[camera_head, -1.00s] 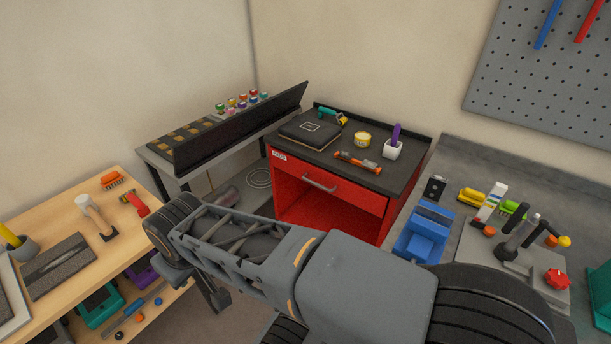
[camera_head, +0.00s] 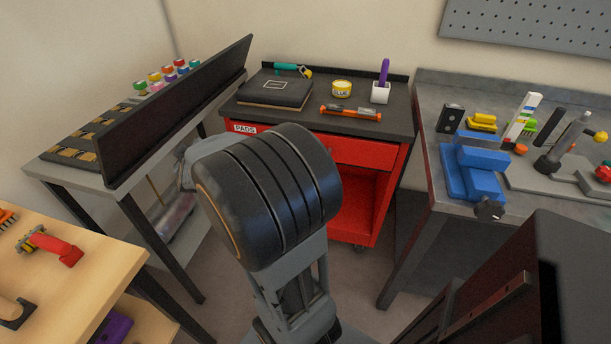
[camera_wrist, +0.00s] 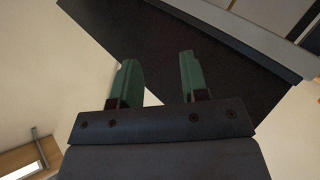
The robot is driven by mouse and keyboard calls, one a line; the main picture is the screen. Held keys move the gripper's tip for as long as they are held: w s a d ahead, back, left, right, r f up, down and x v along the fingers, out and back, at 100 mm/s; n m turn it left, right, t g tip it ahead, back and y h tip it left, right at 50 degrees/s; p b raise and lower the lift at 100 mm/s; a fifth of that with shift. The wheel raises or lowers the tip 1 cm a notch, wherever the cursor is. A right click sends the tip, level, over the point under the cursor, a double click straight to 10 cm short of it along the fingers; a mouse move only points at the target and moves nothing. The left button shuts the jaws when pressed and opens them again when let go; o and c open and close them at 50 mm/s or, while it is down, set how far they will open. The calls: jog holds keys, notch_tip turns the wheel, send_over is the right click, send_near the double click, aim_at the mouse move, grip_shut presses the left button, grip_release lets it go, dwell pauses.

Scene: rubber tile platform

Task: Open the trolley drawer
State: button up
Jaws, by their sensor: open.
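The red trolley (camera_head: 376,192) stands against the back wall with a dark top and a label at its upper left. Its drawer front (camera_head: 362,152) looks flush with the body. My arm covers the drawer's left part and its handle, so the handle is hidden. My gripper shows in the wrist view (camera_wrist: 157,82) with two green fingers apart and nothing between them. It faces a large dark panel there, and the trolley cannot be made out in that view. In the head view the gripper is hidden behind my arm.
A grey bench with a tilted black board (camera_head: 180,115) stands left of the trolley. A workbench with a blue vise (camera_head: 470,168) is close on the right. A wooden table (camera_head: 75,265) is at lower left. A black pad, tape tub and white cup sit on the trolley top.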

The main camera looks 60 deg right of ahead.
jog(key=s+d+f+m+g+h+b, duration=0.2)
jog(key=s+d+f+g+h+b, duration=0.45)
jog(key=d+f, duration=0.3)
jog(key=s+d+f+m+g+h+b, duration=0.1)
jog(key=s+d+f+g+h+b, duration=0.55)
jog(key=d+f, duration=0.3)
jog(key=shift+g+y, duration=0.4)
jog(key=shift+g, duration=0.1)
jog(key=shift+s+d+r+b, duration=0.3)
jog(key=shift+d+r+b, duration=0.25)
jog(key=shift+d, duration=1.7)
jog(key=shift+s+d+r+b, duration=0.25)
jog(key=shift+d+r+b, duration=0.25)
jog(key=shift+d, duration=1.8)
jog(key=shift+s+d+r+b, duration=0.3)
jog(key=shift+d+r+b, duration=0.25)
jog(key=shift+d, duration=1.7)
jog(key=shift+c, duration=0.5)
grip_shut()
